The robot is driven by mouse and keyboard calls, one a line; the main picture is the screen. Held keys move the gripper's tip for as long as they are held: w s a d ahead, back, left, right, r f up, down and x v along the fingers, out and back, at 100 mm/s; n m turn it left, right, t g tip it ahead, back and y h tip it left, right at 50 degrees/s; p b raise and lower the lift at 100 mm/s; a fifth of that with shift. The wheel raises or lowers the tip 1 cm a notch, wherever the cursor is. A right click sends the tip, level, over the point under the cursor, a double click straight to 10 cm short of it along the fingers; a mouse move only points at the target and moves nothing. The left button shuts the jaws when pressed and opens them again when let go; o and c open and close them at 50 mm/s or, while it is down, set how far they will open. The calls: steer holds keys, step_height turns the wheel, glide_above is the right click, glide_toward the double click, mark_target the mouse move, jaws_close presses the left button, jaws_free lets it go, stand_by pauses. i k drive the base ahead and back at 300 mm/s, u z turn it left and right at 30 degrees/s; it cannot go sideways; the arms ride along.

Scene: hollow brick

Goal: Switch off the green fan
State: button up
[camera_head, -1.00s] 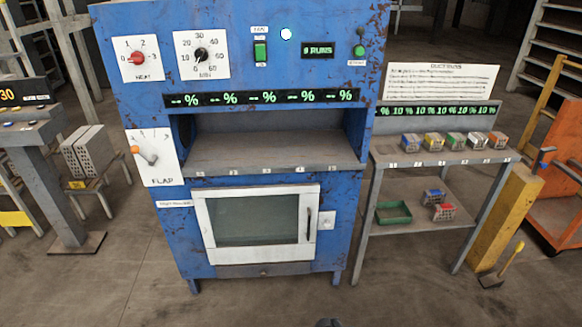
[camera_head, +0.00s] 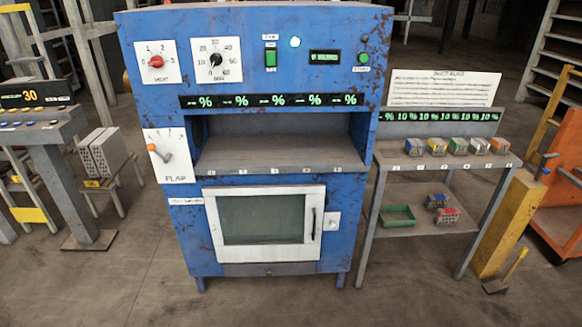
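A bright whitish round spot (camera_head: 295,42) shows just right of the switch. My gripper is not in view, and nothing covers the switch.
A red knob (camera_head: 156,62), a black dial (camera_head: 215,60) and a green round button (camera_head: 363,58) share the panel. Below are an open shelf (camera_head: 280,155) and a glazed door (camera_head: 264,222). A grey table (camera_head: 440,160) with several small bricks stands right. The floor in front is clear.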

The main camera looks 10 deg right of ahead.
mark_target(270, 55)
steer(key=u, duration=0.1)
steer(key=i, duration=0.95)
steer(key=z, duration=0.1)
